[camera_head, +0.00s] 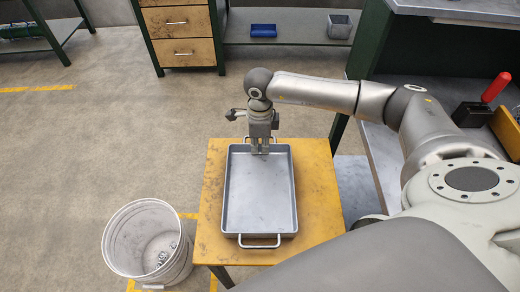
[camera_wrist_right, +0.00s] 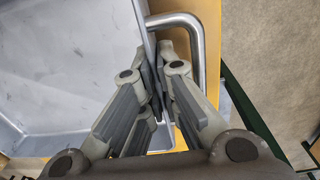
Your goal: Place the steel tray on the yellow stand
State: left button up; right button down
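The steel tray (camera_head: 258,200) is a grey rectangular pan with a bar handle at each short end. It appears to lie flat over the top of the yellow stand (camera_head: 318,190), lengthwise; I cannot tell whether its whole underside touches. My right gripper (camera_head: 260,150) is at the tray's far end, pointing down. In the right wrist view, its fingers (camera_wrist_right: 158,75) close on the tray's wall (camera_wrist_right: 150,45) beside the handle (camera_wrist_right: 190,30), one finger inside the tray and one outside. The tray looks empty. My left gripper is not in view.
A white bucket (camera_head: 118,245) with small metal pieces in it stands on the floor left of the stand. A drawer cabinet (camera_head: 180,30) and a shelf with a blue bin (camera_head: 263,31) are behind. A bench with a red-handled tool (camera_head: 495,87) is at right.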

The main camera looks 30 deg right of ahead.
jog(key=shift+f, duration=0.2)
jog(key=c, duration=2.1)
grip_release()
jog(key=shift+f, duration=0.15)
jog(key=o, duration=0.5)
jog(key=shift+c, duration=0.2)
notch_tip(320, 180, up, 12)
jog(key=p, duration=0.7)
jog(key=shift+w+r, duration=0.15)
jog(key=shift+r, duration=0.05)
jog(key=shift+d, duration=0.1)
